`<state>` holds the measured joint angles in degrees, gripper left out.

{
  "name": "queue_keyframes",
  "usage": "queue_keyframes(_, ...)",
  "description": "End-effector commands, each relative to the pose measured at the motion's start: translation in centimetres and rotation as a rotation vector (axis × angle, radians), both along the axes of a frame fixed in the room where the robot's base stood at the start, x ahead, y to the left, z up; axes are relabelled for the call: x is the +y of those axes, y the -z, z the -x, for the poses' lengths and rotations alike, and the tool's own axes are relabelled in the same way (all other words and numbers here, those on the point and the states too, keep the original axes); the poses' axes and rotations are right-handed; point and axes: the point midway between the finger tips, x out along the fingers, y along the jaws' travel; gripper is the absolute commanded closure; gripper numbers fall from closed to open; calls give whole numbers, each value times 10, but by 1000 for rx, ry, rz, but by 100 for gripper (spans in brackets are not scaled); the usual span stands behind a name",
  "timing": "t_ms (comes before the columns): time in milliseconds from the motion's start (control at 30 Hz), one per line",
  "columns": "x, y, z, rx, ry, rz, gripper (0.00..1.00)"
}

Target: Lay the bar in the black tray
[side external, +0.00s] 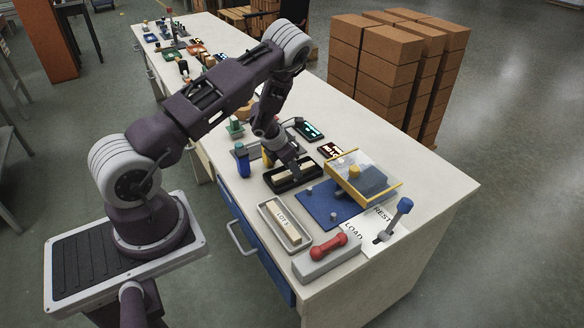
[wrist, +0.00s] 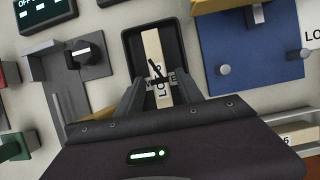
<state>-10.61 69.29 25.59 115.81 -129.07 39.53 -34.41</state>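The black tray (side external: 271,184) lies on the bench, left of the blue plate. A pale wooden bar (wrist: 152,47) with a printed label lies over the tray floor, a little askew to the tray walls; the wrist view shows the tray (wrist: 128,45) around it. My gripper (wrist: 160,76) points down at the tray, with one finger on each side of the bar's near half. I cannot tell whether the fingers touch the bar. Its near end is partly hidden by my gripper. A second bar (side external: 284,224), labelled LOT, lies in a pale grey tray (side external: 266,207) nearer the bench front.
A blue plate (side external: 318,208) with knobs and a yellow-framed clear cover (side external: 372,170) stand right of the black tray. A grey block with a red handle (side external: 328,246) and a lever (side external: 393,220) are near the front. A blue bottle-like object (side external: 242,161) stands to the left.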

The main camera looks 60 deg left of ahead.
Motion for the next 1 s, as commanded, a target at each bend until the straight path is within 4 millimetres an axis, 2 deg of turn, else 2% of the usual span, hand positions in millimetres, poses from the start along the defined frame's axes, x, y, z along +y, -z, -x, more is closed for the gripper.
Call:
queue_keyframes(167,0,-1,0,0,0,0,56)
queue_keyframes(267,0,-7,2,0,-1,0,56)
queue_keyframes(367,1,-25,8,-2,-2,-1,56)
queue_keyframes(600,1,-84,32,-4,-4,-1,56)
queue_keyframes(700,0,-101,40,-4,-1,-1,56)
queue_keyframes(833,-2,-115,43,-6,11,1,56)
queue_keyframes(867,-7,-121,40,-16,37,3,56)
queue_keyframes(933,-35,-149,25,-71,184,10,56)
queue_keyframes(967,-55,-168,17,-108,289,10,56)
queue_keyframes(1000,-88,-199,8,-168,465,1,56)
